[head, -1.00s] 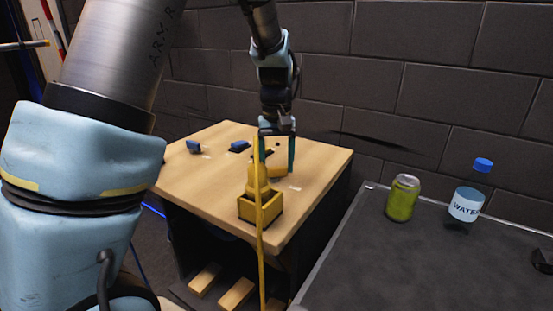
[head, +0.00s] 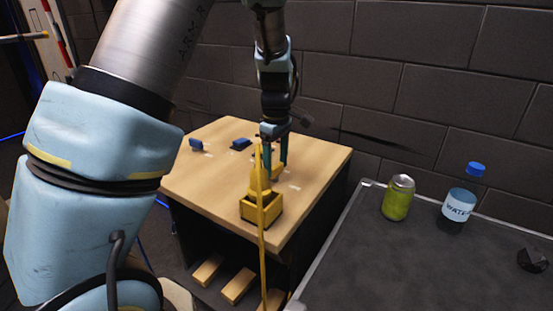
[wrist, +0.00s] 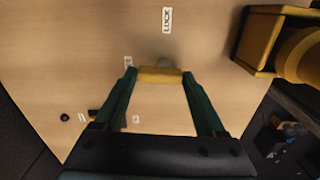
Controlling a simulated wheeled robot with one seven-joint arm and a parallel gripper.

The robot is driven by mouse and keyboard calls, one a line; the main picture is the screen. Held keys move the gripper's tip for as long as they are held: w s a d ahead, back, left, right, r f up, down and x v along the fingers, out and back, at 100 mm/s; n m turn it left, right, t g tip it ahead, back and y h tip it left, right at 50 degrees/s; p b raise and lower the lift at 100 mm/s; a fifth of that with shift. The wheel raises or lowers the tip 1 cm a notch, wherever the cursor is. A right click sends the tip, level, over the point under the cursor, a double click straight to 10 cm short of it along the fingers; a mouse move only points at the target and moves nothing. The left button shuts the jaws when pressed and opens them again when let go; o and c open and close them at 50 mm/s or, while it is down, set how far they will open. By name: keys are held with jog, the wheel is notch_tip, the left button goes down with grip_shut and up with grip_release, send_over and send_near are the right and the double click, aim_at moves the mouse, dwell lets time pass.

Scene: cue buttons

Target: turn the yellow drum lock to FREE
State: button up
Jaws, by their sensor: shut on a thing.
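In the wrist view, my gripper (wrist: 160,76) is shut on the yellow drum lock (wrist: 161,77), a short yellow bar gripped between its two green fingertips. A grey round part shows just behind the bar. A white label reading LOCK (wrist: 167,20) lies on the wood beyond it. A second label (wrist: 128,62) sits beside the left fingertip, too small to read. In the head view, my gripper (head: 274,170) points down at the wooden table, and the lock is mostly hidden between the fingers.
A yellow open box (head: 262,212) with a yellow piece in it stands at the table's (head: 215,180) front edge, close to my gripper. Blue blocks (head: 196,144) lie further back. A green can (head: 398,198) and a water bottle (head: 459,205) stand on the dark right-hand table.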

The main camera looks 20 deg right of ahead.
aim_at(276, 166)
jog(key=shift+w+n, duration=0.1)
jog(key=shift+n, duration=0.4)
jog(key=o, duration=1.3)
jog(key=shift+r, duration=0.1)
notch_tip(276, 166, up, 11)
jog(key=shift+f+b, duration=0.15)
jog(key=shift+b, duration=1)
jog(key=a+f+m, duration=0.4)
jog(key=a, duration=1.2)
jog(key=s+a+f+m, duration=0.1)
jog(key=s+a, duration=0.1)
jog(key=a, duration=0.2)
jog(key=s+a+f+m+t, duration=0.1)
jog(key=s+a+f+m, duration=0.1)
jog(key=s+a, duration=0.1)
jog(key=s+a+f+m, duration=0.1)
jog(key=s+a+m, duration=0.1)
jog(key=a, duration=0.3)
jog(key=shift+s+f+t, duration=0.25)
jog(key=shift+s+t, duration=0.05)
jog(key=shift+s, duration=0.3)
